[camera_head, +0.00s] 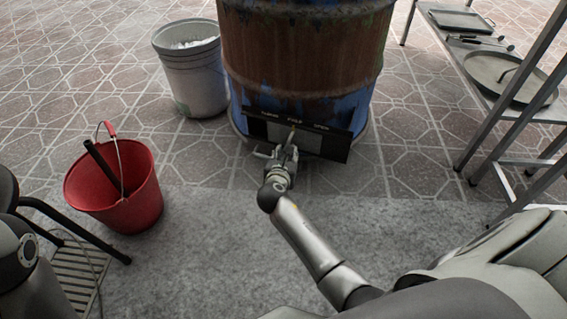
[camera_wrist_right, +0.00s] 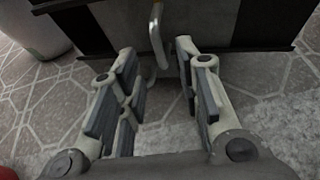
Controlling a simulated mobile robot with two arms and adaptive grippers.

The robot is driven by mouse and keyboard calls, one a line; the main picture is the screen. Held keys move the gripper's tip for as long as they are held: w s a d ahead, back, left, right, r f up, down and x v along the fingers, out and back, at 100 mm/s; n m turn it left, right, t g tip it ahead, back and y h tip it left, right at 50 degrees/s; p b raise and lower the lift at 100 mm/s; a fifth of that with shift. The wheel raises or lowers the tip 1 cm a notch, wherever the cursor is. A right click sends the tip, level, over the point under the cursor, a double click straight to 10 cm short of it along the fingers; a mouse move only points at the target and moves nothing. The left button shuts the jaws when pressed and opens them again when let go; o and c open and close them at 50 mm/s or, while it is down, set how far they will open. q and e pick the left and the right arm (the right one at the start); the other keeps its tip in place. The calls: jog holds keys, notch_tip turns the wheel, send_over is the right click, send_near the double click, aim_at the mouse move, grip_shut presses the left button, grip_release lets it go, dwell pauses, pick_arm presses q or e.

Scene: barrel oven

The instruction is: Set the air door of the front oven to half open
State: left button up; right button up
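The front oven is a rusty brown and blue barrel (camera_head: 305,60). Low on its front is the air door panel (camera_head: 335,147), dark with lighter grey areas and small white labels along its top, too small to read surely. A thin metal handle (camera_head: 291,136) sticks out near the panel's middle. My right gripper (camera_head: 285,153) is just in front of the panel at the handle. In the right wrist view the gripper (camera_wrist_right: 158,58) is open, its fingers apart on either side of the bent handle (camera_wrist_right: 157,38). I cannot tell whether either finger touches it. My left gripper is out of view.
A red bucket (camera_head: 118,205) with a dark stick in it stands at left. A grey bin (camera_head: 193,80) stands left of the barrel. A metal rack (camera_head: 500,110) with trays is at right. The floor between bucket and barrel is clear.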

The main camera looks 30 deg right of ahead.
jog(key=shift+v, duration=2.7)
